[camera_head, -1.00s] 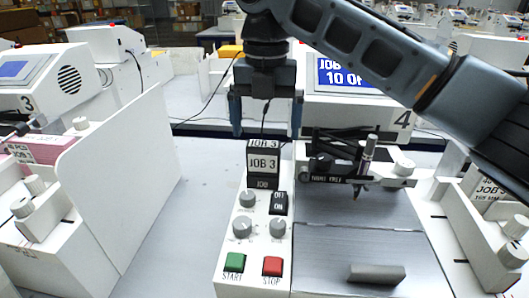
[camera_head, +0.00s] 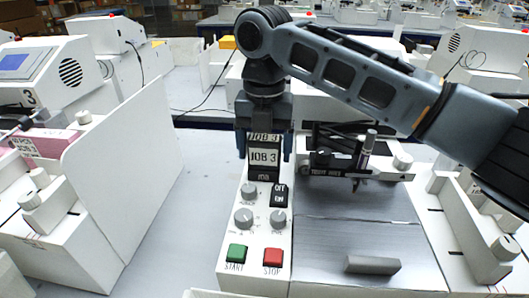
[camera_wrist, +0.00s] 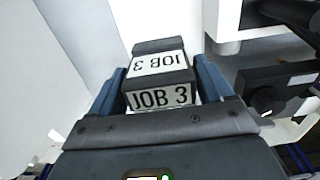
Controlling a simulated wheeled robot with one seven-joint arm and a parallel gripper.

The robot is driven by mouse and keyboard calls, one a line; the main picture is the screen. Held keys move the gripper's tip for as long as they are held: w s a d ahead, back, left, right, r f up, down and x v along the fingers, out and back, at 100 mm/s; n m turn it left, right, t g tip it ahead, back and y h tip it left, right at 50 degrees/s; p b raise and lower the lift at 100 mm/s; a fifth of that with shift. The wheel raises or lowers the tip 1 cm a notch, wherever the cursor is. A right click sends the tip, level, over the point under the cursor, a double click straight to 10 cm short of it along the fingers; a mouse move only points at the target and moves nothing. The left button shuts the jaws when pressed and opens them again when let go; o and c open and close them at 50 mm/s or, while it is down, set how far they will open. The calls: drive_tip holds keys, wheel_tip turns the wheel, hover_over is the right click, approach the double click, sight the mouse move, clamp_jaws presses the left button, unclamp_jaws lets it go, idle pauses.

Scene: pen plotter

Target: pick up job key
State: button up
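The job key (camera_head: 264,157) is a dark block with white "JOB 3" labels. It stands upright at the back end of the white control panel (camera_head: 228,225). My gripper (camera_head: 265,158) points down over the key with one blue finger on each side of it. The fingers look open, with a narrow gap to the key on both sides. In the wrist view the key (camera_wrist: 160,78) lies between the two fingers (camera_wrist: 162,85). The key's lower end and its slot are hidden.
Right of the key is a pen carriage (camera_head: 345,150) above a grey plate (camera_head: 355,230). Knobs, a black switch (camera_head: 278,195), a green START button (camera_head: 237,253) and a red STOP button (camera_head: 272,257) are in front. A white upright panel (camera_head: 130,150) stands left.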

drive_tip(key=c, duration=0.7)
